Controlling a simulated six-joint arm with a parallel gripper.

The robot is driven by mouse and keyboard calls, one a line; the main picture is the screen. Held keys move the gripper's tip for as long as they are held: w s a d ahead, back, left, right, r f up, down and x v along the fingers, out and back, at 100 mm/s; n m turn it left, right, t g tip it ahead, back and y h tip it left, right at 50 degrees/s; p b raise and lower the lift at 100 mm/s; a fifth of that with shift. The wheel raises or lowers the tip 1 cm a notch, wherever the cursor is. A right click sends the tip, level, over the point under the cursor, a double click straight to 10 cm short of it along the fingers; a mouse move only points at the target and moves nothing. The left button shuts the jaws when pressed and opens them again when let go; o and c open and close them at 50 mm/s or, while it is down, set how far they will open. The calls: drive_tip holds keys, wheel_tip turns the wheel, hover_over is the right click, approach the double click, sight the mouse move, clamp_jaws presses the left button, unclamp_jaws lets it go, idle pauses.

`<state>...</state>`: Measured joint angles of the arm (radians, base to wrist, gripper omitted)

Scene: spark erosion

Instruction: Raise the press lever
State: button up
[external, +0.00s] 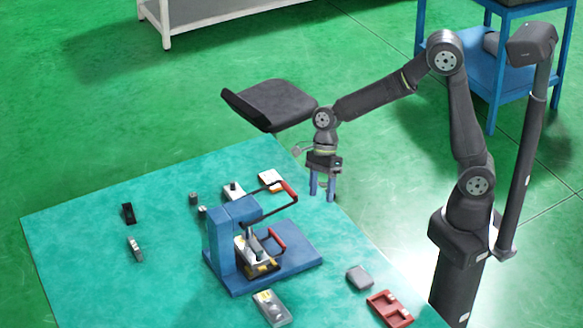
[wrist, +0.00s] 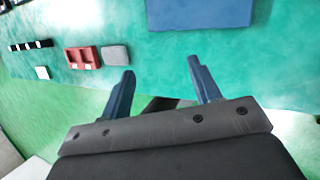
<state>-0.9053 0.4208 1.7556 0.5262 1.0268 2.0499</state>
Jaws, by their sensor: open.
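The blue press (external: 222,245) stands on the teal table in the external view, on a flat blue base plate (external: 295,262). A black bar with a red grip (external: 289,191), which looks like the press lever, reaches out from its upper part to the right. A second red-gripped handle (external: 278,239) sits lower, near the base. My gripper (external: 321,195) is open and empty, pointing down to the right of the upper red grip and apart from it. In the wrist view my gripper (wrist: 160,70) has its blue fingers spread, and a blue plate (wrist: 200,12), probably the press base, shows at the top.
A grey block (external: 359,277) and a red tray (external: 388,308) lie right of the press; both show in the wrist view. A grey part (external: 271,306) lies in front. Small parts, including a black one (external: 128,213), lie left and behind. A dark seat (external: 270,104) stands beyond the table.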

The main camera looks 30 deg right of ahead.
drive_tip(key=shift+s, duration=0.1)
drive_tip(key=c, duration=0.7)
drive_tip(key=shift+s+d+f+g, duration=0.15)
drive_tip(key=shift+s+g, duration=0.05)
drive_tip(key=shift+g, duration=0.1)
drive_tip(key=c, duration=0.4)
drive_tip(key=s, duration=0.1)
drive_tip(key=s+g+y, duration=0.1)
drive_tip(key=s+y, duration=0.1)
drive_tip(key=shift+d+f+n+g, duration=0.3)
drive_tip(key=shift+g, duration=0.1)
clamp_jaws()
drive_tip(key=w+d+r+m+t+y, duration=0.1)
drive_tip(key=w+d+t+y, duration=0.3)
drive_tip(key=y, duration=0.6)
drive_tip(key=shift+w+r+m+t, duration=0.2)
drive_tip(key=shift+m+t, duration=0.4)
drive_tip(key=shift+t, duration=0.5)
